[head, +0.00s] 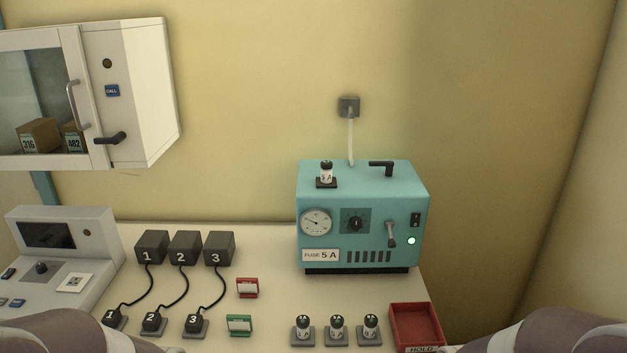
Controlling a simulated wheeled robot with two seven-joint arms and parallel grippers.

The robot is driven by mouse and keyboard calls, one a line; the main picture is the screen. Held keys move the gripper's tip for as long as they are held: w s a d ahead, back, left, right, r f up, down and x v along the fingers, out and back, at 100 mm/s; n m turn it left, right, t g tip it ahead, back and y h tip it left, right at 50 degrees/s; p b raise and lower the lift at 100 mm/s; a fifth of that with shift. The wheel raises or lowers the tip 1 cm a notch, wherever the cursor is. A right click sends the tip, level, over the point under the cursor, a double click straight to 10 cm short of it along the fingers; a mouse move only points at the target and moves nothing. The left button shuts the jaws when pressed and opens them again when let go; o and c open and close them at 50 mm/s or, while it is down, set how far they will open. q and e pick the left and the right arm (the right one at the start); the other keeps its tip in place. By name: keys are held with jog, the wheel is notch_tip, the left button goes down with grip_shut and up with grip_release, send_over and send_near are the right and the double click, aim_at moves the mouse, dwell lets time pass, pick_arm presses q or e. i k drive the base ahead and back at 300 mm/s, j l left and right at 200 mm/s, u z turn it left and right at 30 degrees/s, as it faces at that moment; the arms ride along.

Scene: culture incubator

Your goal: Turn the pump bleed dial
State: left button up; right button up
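A teal pump box (350,185) stands on the counter against the back wall. Its front has a black round dial (355,223) on a dark square plate, likely the bleed dial. A white gauge (316,222) is left of the dial, and a grey lever (391,235) is right of it. Small writing around the dial is too small to read. Only parts of my arms show at the bottom left and bottom right corners. Neither gripper is in view, and nothing is seen touching the pump.
A fuse (326,173) stands on the pump's top, near a black handle (382,167). Several fuses (336,327) and a red tray (415,325) lie in front. Numbered blocks with cables (184,247) and a grey console (65,245) are left. A wall cabinet (130,95) hangs upper left.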

aim_at(355, 222)
jog(key=i+z, duration=0.25)
jog(key=z, duration=0.15)
jog(key=i+j+z, duration=0.15)
jog(key=z, duration=0.2)
jog(key=i, duration=0.1)
